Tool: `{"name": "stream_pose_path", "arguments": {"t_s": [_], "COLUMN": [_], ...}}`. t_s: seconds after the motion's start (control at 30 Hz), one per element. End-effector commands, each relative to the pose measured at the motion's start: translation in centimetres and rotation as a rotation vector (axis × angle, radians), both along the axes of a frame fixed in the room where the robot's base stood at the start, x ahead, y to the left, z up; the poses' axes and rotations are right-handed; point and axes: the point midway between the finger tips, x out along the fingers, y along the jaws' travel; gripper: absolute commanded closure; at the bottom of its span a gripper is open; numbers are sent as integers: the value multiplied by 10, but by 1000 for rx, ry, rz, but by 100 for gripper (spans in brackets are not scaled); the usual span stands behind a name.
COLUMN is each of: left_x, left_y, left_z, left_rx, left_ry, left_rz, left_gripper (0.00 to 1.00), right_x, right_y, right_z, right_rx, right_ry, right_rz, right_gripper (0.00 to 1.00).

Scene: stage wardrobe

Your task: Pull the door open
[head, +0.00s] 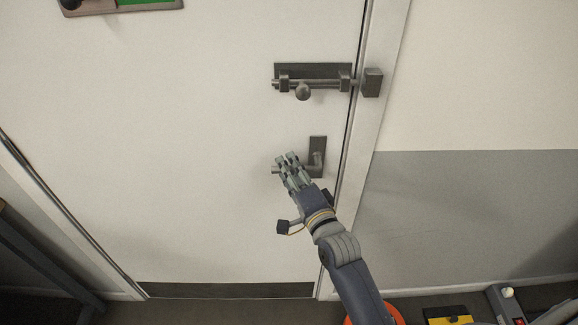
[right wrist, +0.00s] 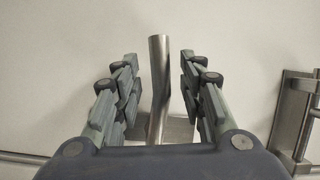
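The white door (head: 200,150) is shut in its frame. Its metal lever handle (head: 316,158) sits on a small dark plate near the right edge, with the lever pointing left. My right gripper (head: 284,160) is at the lever's free end. In the right wrist view, the lever (right wrist: 159,85) stands between the two rows of fingers of my right gripper (right wrist: 160,82). The fingers are open, with a gap on each side of the lever. The left gripper is not in view.
A sliding bolt (head: 303,91) is mounted above the handle, and its bar appears to reach the block (head: 372,83) on the frame. It also shows in the right wrist view (right wrist: 293,115). A red round object and a yellow item (head: 448,316) lie low at right.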

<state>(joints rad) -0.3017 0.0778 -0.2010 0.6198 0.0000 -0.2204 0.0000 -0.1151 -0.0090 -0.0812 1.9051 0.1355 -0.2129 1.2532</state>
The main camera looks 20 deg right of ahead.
Motion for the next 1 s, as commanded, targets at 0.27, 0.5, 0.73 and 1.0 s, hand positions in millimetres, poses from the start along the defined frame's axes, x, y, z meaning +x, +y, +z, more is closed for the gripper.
{"name": "stream_pose_path", "arguments": {"t_s": [0.27,0.5,0.73,1.0], "left_x": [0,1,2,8], "left_y": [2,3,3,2], "left_z": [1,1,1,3], "left_rx": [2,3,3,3], "left_ry": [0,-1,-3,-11], "left_rz": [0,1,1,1], "left_gripper": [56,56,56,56], "right_x": [7,7,7,19], "right_y": [1,1,1,0], "right_z": [0,0,0,-2], "right_rx": [0,0,-1,-34], "right_ry": [0,0,0,9], "right_rz": [0,0,0,0], "right_gripper": [62,87,100,100]}}
